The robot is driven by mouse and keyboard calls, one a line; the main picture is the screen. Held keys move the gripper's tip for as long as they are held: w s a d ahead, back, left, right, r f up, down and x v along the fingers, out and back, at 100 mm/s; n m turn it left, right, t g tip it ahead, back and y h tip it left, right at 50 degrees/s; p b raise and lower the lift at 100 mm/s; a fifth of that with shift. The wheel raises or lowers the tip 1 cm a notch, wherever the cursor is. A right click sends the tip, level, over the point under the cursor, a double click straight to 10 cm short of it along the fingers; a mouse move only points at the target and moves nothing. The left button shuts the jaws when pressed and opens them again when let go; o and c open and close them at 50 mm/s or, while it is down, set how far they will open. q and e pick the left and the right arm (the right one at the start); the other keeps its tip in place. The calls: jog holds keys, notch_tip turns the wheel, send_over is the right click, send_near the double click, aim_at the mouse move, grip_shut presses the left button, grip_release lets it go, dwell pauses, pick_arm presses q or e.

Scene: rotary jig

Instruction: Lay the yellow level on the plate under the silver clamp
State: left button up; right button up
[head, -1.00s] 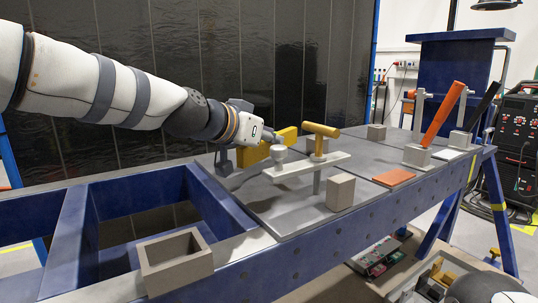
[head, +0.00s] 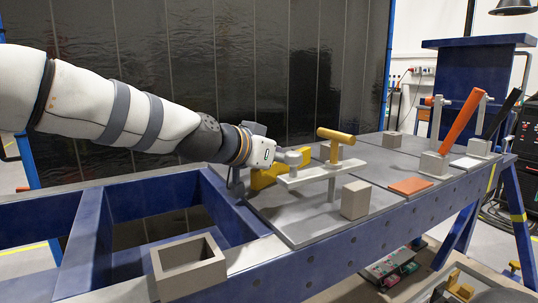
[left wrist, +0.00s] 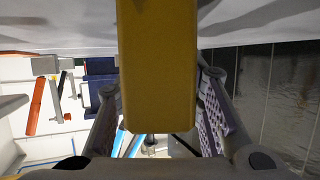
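The yellow level (head: 264,179) is held tilted beside and behind a pale raised bar (head: 320,175). My left gripper (head: 238,180) reaches it from the left; its fingers are partly hidden. In the left wrist view the level (left wrist: 158,65) fills the space between both fingers, which press along its sides. On the pale bar stand a silver round-topped piece (head: 290,157) and a gold cylinder on a post (head: 335,135); I cannot tell surely which is the silver clamp. A flat grey plate (head: 300,228) lies below the bar. My right gripper is not seen.
Clamps with orange (head: 463,120) and black (head: 505,112) handles stand at right, near an orange pad (head: 410,186). An open grey box (head: 188,267) sits at the front left, beside the frame's openings.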

pick_arm(q)
jog(key=p+v, duration=0.1)
jog(key=v, duration=1)
jog(key=shift+d+r+p, duration=0.1)
jog(key=shift+r+p, duration=0.1)
jog(key=shift+p, duration=0.15)
jog(key=shift+s, duration=0.25)
jog(key=shift+f, duration=0.1)
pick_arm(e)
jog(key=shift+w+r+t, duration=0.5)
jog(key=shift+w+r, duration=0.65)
